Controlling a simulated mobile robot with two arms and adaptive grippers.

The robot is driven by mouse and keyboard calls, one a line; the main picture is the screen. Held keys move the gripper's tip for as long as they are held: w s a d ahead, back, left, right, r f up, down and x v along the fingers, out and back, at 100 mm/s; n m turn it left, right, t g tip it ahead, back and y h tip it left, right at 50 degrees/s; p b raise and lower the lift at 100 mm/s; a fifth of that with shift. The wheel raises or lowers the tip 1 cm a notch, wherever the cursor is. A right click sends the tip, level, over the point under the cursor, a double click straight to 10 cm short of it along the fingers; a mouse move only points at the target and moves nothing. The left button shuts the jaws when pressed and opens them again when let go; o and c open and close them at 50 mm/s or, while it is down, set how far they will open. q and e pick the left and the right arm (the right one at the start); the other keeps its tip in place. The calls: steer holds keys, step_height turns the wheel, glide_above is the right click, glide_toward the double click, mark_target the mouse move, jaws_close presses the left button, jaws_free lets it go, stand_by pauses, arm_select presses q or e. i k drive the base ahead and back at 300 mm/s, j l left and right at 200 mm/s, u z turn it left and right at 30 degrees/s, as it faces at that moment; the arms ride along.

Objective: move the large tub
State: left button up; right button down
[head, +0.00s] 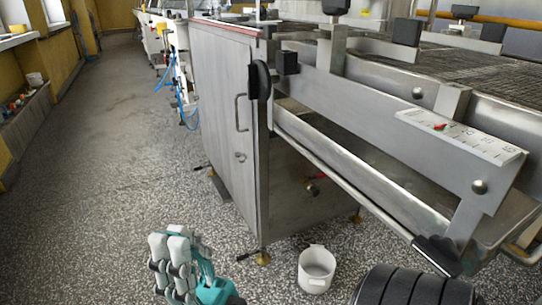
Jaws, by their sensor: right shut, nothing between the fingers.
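A small-looking white round tub (317,268), open at the top, stands upright on the speckled floor at the bottom centre, just in front of the steel machine. It is the only tub I can make out clearly, and I cannot tell whether it is the large one. My right gripper (174,262), with pale grey finger pads and teal links, is at the bottom left of the tub, apart from it. Its fingers are together and hold nothing. My left gripper is not in view.
The steel machine (222,110) with a door and handle fills the middle and right. Its long sloping rail (345,178) overhangs the floor near the tub. The floor (100,170) at the left is clear. A wall ledge (27,115) holds small coloured items.

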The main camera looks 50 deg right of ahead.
mark_target(317, 265)
steer(key=i+j+u, duration=0.1)
steer(key=i+j, duration=0.2)
steer(key=i, duration=0.2)
steer(key=i+j+u, duration=0.1)
steer(key=i+j, duration=0.2)
steer(key=i, duration=0.15)
steer(key=i+z, duration=0.15)
steer(key=z, duration=0.3)
steer(key=i+z, duration=0.15)
steer(key=z, duration=0.25)
steer(key=i+z, duration=0.15)
steer(key=z, duration=0.3)
steer(key=i+l+z, duration=0.1)
steer(key=z, duration=0.3)
steer(key=i+z, duration=0.3)
steer(key=z, duration=0.15)
steer(key=i+z, duration=0.2)
steer(key=z, duration=0.2)
steer(key=i+j+z, duration=0.1)
steer(key=z, duration=0.35)
steer(key=i, duration=0.5)
